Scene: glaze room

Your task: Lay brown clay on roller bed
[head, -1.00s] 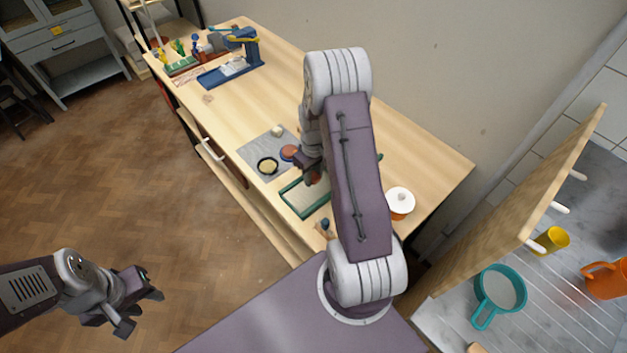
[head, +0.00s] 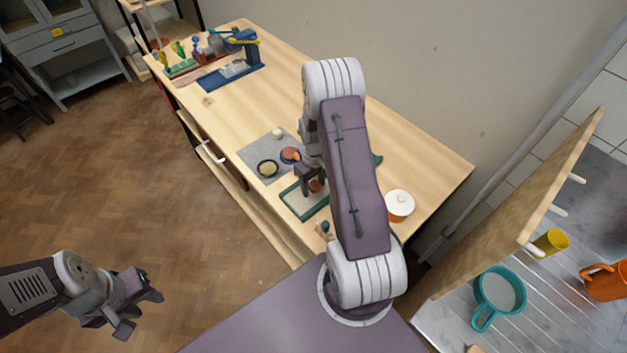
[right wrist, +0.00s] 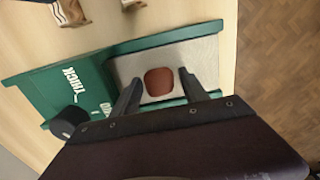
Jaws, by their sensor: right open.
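The brown clay (right wrist: 159,82), a rounded reddish-brown lump, lies on the pale bed surface of the green roller bed (right wrist: 150,42) in the right wrist view. In the head view the clay (head: 315,186) shows below my right gripper (head: 311,178), on the roller bed (head: 291,206), which my arm partly hides. In the right wrist view my right gripper (right wrist: 160,78) is open, its fingers on either side of the clay and apart from it. My left gripper (head: 140,309) is open and empty over the floor, far from the table.
A white-lidded pot (head: 400,203) stands right of my arm.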

